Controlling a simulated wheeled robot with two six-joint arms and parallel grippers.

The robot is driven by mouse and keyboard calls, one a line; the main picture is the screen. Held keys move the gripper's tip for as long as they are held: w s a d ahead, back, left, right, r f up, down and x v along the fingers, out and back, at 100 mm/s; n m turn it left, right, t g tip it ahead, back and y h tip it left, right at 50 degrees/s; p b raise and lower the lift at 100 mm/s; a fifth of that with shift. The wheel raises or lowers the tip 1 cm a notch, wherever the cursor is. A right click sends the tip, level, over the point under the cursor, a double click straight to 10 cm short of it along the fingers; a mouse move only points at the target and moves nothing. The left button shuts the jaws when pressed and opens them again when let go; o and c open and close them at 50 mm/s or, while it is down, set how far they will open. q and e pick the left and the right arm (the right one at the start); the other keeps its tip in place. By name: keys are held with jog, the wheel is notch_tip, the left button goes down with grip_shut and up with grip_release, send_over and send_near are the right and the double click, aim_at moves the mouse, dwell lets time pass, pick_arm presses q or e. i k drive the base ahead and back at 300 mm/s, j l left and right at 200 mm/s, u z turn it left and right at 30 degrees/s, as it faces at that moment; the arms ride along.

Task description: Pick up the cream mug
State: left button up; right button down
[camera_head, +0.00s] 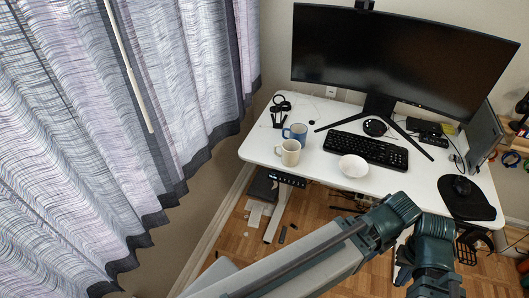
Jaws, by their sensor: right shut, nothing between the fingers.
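The cream mug (288,154) stands upright on the white desk (325,185) near its left front edge, with its handle toward the left. A blue mug (297,132) stands just behind it. My right gripper (436,286) is at the bottom right, in front of the desk and well away from the cream mug. It is shut and empty, and partly hidden by the arm and the frame edge. My left gripper is not in view.
A white bowl (353,166) stands right of the cream mug. Behind it are a black keyboard (367,149) and a wide monitor (395,55). A black mouse pad (468,204) lies at the right. Curtains (100,130) hang at the left.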

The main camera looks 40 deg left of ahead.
aim_at(291, 148)
jog(key=j+u, duration=0.15)
jog(key=u, duration=1.05)
jog(key=i+l, duration=0.05)
